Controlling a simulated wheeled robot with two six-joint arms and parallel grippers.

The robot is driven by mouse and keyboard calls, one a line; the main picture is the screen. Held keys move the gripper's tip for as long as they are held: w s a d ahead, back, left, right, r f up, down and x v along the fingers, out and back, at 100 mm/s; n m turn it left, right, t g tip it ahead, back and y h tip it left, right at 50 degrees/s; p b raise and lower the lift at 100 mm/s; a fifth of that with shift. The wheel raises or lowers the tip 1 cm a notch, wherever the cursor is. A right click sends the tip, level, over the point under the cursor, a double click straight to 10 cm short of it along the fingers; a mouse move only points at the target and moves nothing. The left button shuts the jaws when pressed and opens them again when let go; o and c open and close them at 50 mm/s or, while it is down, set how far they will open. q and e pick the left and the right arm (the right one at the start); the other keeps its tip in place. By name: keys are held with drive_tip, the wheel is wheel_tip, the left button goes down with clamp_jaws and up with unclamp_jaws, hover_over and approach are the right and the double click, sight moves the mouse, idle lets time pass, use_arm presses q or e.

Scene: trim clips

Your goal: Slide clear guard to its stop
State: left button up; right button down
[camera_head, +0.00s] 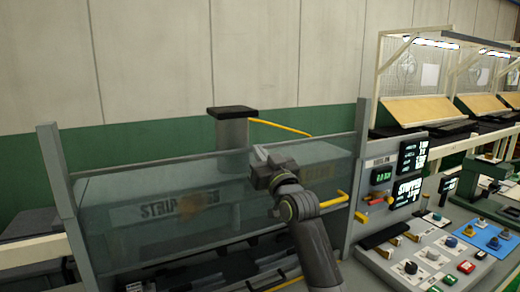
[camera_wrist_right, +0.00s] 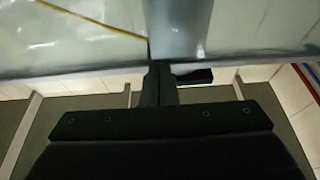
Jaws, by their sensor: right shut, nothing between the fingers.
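The clear guard (camera_head: 130,205) is a see-through panel between two grey side posts in the head view. The words behind it show through. My right gripper (camera_head: 262,160) is shut and empty at the guard's upper edge, right of its middle. In the right wrist view the guard's edge (camera_wrist_right: 60,74) runs across the picture, and the shut fingers (camera_wrist_right: 157,70) reach to it. I cannot tell for certain whether they touch it. My left gripper is not in view.
A grey control panel (camera_head: 425,262) with buttons and displays stands to the right of the guard. A grey post with a dark cap (camera_head: 232,112) and a yellow bar (camera_head: 280,127) are behind it. Workbenches (camera_head: 420,108) line the back right. The space left of my right arm is open.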

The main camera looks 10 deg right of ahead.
sight(256, 207)
wheel_tip(256, 207, down, 18)
drive_tip(key=b, duration=1.3)
drive_tip(key=shift+w, duration=0.1)
